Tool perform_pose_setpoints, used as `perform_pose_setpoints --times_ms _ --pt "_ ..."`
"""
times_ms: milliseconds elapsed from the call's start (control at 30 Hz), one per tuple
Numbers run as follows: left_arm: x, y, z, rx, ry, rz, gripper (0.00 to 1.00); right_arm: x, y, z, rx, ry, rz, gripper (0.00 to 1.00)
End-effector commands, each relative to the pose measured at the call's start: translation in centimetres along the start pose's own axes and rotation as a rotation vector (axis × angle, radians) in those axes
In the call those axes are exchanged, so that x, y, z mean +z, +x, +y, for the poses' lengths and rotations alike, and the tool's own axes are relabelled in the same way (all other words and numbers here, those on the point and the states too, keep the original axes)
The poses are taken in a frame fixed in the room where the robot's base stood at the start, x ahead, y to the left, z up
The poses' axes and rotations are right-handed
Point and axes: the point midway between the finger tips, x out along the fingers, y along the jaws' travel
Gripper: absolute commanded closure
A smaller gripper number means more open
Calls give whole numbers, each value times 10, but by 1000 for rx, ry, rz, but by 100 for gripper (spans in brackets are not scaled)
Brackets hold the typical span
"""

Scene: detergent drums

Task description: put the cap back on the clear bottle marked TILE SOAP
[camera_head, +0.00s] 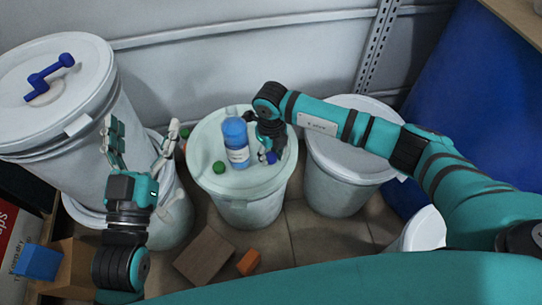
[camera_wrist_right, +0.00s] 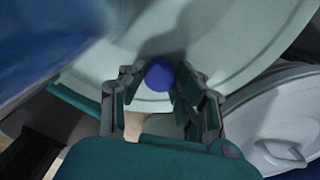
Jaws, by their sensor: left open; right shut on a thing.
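A bottle with blue contents and a white label (camera_head: 238,155) stands upright on the pale lid of the middle drum (camera_head: 247,183); the label is too small to read. A small dark blue cap (camera_head: 271,157) is just right of the bottle, low over the lid. My right gripper (camera_head: 268,155) is shut on the cap, which also shows between its fingers in the right wrist view (camera_wrist_right: 160,76). Whether the cap touches the lid I cannot tell. My left gripper (camera_head: 141,128) is open and empty, left of the middle drum.
A green ball (camera_head: 219,168) lies on the lid left of the bottle. A larger drum (camera_head: 95,85) at left carries a blue handle-shaped object (camera_head: 48,77). Another lidded drum (camera_head: 345,165) stands at right. A brown box (camera_head: 203,256) and an orange block (camera_head: 248,262) lie on the floor.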

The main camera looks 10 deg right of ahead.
Motion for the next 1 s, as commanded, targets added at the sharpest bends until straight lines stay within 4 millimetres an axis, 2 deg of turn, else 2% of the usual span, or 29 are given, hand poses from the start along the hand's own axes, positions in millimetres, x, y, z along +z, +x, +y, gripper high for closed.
perform_pose_setpoints --times_ms 467,733,1000 --pt "3 0 0 -1 0 -28 15 0 -6 0 -1 0 -1 78" --pt "40 -9 -6 -13 6 -257 15 1 -37 0 -1 0 -2 78" --pt "84 -35 -14 -31 10 -537 15 0 -76 -1 -2 -1 -1 78"
